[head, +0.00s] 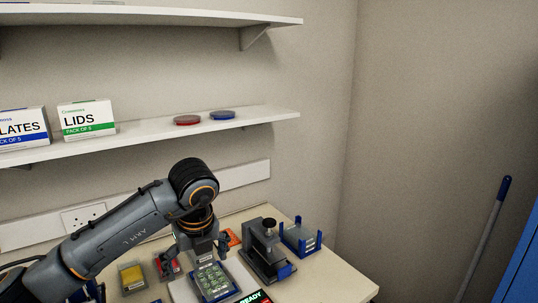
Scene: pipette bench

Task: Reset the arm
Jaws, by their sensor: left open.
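My left arm comes in from the lower left and bends down at the wrist over the bench (330,262). My left gripper (197,252) points downward with its fingers apart. It is above or beside a tray with pale green contents (212,283); I cannot tell whether it touches it. Nothing shows held between the fingers. My right gripper is not in view.
A grey press-like device (262,255) and a blue-cornered holder (300,238) stand right of the gripper. Yellow (132,276) and red (166,265) containers stand left. A shelf (260,117) with boxes and discs hangs above. Bare bench lies at right.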

